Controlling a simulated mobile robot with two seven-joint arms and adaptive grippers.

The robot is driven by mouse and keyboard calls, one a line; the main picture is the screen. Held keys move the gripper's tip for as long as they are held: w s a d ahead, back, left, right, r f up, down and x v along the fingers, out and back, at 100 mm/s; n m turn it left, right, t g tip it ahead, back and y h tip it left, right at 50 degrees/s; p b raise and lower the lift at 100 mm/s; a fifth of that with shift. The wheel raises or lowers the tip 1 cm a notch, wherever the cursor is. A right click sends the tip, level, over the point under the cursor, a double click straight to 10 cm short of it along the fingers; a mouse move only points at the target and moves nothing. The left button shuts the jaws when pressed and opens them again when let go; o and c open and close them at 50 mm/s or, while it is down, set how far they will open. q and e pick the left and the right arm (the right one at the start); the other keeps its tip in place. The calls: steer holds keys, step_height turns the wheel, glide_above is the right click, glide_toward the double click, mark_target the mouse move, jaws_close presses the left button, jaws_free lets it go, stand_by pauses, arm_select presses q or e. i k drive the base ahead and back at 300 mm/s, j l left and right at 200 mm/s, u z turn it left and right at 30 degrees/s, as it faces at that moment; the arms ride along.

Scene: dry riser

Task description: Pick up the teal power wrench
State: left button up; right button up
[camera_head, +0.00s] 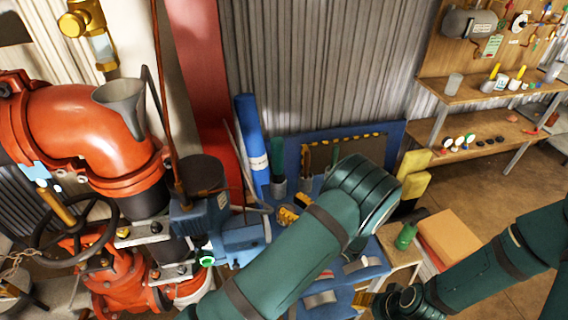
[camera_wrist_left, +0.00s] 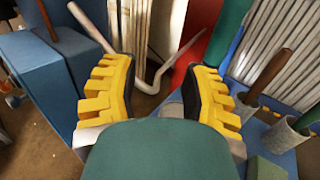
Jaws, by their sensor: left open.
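I cannot pick out the teal power wrench with certainty. A teal-green upright handle (camera_head: 277,150) stands in a grey holder on the blue cart, and a green handle (camera_wrist_left: 308,118) in a grey cup shows in the left wrist view. A small green item (camera_head: 405,236) stands on a wooden top to the right. My left gripper (camera_head: 288,213) is partly hidden behind my arm, over the cart. In the wrist view its yellow ridged fingers (camera_wrist_left: 166,95) are wide apart with nothing between them. My right gripper (camera_head: 378,302) is low, dark and partly hidden; its jaws are unclear.
A red pipe elbow (camera_head: 90,125) and valve stand at left, with a blue box (camera_head: 205,215) beside the cart. A blue tube (camera_head: 252,140) stands by the red column (camera_head: 205,80). A wooden bench (camera_head: 475,95) is at back right; open floor (camera_head: 480,190) lies before it.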

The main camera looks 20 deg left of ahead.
mark_target(277, 143)
steer(key=j+z, duration=0.45)
steer(key=j, duration=0.25)
steer(key=k+j+z, duration=0.1)
steer(key=j+z, duration=0.35)
steer(key=j, duration=0.25)
